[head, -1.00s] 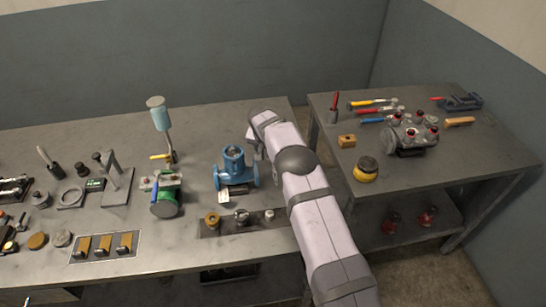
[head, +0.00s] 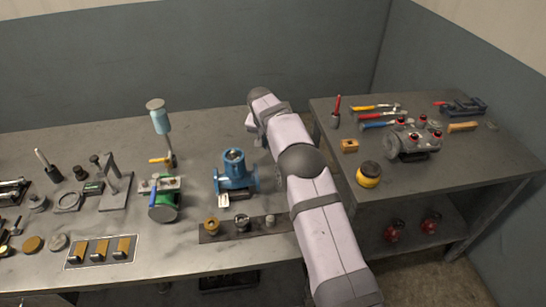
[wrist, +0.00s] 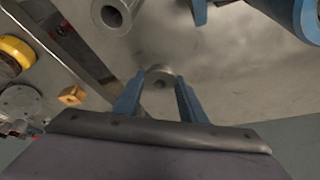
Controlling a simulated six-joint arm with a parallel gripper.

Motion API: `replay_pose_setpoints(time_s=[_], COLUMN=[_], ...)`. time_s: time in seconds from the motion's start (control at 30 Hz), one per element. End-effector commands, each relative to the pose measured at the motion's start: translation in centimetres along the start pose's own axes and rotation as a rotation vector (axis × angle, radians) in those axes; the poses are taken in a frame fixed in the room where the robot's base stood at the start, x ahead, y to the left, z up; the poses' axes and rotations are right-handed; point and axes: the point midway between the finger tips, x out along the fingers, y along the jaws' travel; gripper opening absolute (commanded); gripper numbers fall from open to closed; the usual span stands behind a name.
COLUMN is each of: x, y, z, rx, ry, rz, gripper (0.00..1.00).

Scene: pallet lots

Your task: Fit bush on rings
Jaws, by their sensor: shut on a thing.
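In the wrist view my gripper (wrist: 157,98) has its blue fingers closed on a small grey round piece with a centre hole, which looks like the bush (wrist: 160,76). In the head view my arm hides the fingers and the held piece. The rings cannot be picked out with certainty. The blue flanged body (head: 235,175) stands upright on the long bench, left of my arm; blue parts also show at the top right of the wrist view (wrist: 305,18). A grey hollow cylinder (wrist: 115,14) is at the wrist view's top edge, apart from my gripper.
A dark strip (head: 226,234) at the bench front carries a brass ring (head: 211,226) and grey fittings. A green-based fixture (head: 164,206) stands farther left. The right bench (head: 460,165) holds tools, a yellow pot (head: 369,176) and a grey manifold (head: 413,141). A gap separates the benches.

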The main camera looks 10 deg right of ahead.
Motion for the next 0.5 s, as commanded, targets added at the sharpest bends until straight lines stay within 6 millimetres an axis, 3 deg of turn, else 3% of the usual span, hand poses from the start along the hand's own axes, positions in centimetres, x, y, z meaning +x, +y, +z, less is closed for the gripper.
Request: replay_pose_setpoints(time_s=[0.2,0.5], x=[-2.5,-3.8], y=[0.0,-0.3], z=[-1.1,-1.4], rx=[0.001,-0.005], ry=[0.002,0.001], rz=[-0.002,-0.003], gripper=[0.12,0.12])
